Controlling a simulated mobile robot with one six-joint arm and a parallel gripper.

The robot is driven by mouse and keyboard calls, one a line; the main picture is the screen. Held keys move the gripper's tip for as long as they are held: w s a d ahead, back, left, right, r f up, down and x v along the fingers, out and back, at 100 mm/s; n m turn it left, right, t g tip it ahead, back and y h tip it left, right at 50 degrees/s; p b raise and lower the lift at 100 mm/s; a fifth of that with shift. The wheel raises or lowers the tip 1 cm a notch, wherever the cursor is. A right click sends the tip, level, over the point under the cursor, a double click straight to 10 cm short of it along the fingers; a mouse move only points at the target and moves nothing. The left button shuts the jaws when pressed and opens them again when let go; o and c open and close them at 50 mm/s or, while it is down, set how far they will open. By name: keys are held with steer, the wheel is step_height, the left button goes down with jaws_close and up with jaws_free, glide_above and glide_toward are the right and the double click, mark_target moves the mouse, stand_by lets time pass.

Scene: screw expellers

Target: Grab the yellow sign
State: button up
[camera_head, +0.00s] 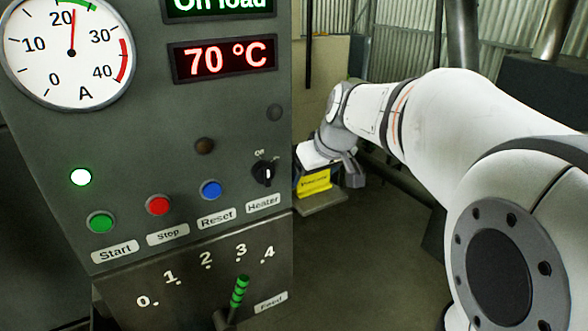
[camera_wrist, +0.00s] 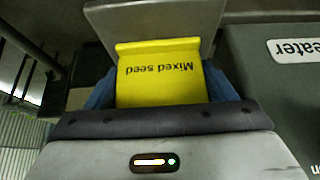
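The yellow sign (camera_head: 314,183) shows in the head view low beyond the control panel, beneath my gripper (camera_head: 328,172). In the wrist view the sign (camera_wrist: 160,75) fills the middle, with "Mixed seed" reading upside down. The front of my gripper covers its near edge. Bluish shapes lie close along both sides of the sign. I cannot tell whether they are my fingers or something behind, nor whether the fingers touch the sign.
The grey control panel (camera_head: 140,170) with a gauge, buttons and a green-handled lever (camera_head: 239,291) fills the left of the head view. In the wrist view the panel (camera_wrist: 290,100) stands close at the right. A pale plate (camera_head: 322,205) lies below the sign.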

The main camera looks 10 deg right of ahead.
steer(key=c, duration=0.4)
steer(key=shift+c, duration=0.2)
steer(key=shift+r, duration=0.15)
